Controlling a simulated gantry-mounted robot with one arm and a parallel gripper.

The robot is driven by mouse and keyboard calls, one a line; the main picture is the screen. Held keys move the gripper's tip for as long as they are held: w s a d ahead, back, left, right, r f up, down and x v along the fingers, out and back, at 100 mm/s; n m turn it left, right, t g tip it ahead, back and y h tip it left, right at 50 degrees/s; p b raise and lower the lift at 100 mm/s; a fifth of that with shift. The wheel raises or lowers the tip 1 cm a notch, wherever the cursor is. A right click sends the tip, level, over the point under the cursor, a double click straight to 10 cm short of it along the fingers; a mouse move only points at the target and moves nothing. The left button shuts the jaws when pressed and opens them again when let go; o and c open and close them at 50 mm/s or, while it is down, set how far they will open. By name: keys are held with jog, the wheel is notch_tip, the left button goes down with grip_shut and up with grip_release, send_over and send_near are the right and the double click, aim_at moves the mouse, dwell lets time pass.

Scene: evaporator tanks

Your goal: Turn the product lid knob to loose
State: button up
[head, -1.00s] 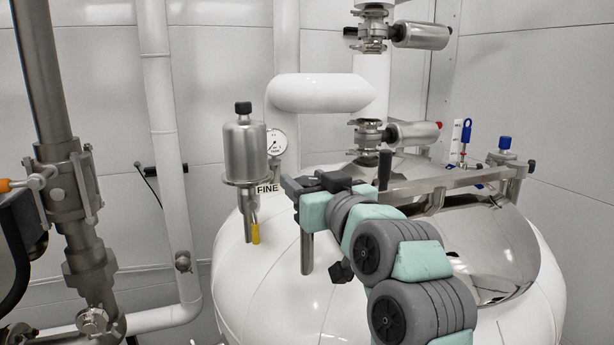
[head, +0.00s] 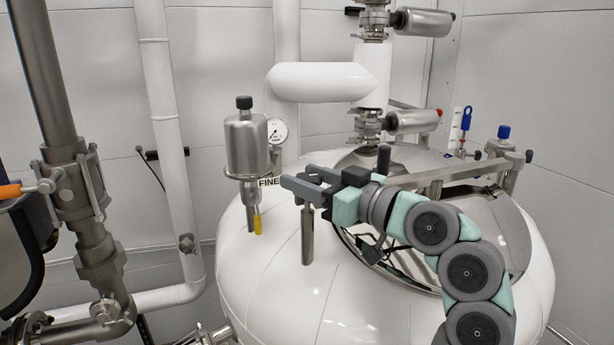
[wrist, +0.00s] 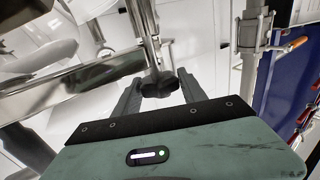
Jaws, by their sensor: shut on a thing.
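The product lid knob (wrist: 158,84) is a dark, lobed knob on a metal stem, seen between my fingers in the wrist view. My gripper (head: 299,178) is shut on it, above the upright metal post (head: 307,236) on the left side of the lid. In the head view my fingers hide the knob, so its turn position cannot be told. The gripper also shows in the wrist view (wrist: 157,80), with one finger on each side of the knob. The shiny round lid (head: 508,232) is partly covered by my arm.
A metal lid beam (head: 450,174) runs across the lid. A steel cylinder (head: 246,142) and a gauge (head: 277,130) stand behind and left of my gripper. Pipes with an orange-handled valve (head: 10,191) are at far left. The white tank top (head: 265,280) in front is clear.

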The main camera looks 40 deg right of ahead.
jog(key=shift+f, duration=0.15)
jog(key=o, duration=1.3)
jog(key=shift+o, duration=0.2)
jog(key=s+d+b, duration=0.1)
jog(key=s+b, duration=0.1)
jog(key=s, duration=0.8)
jog(key=shift+s, duration=0.35)
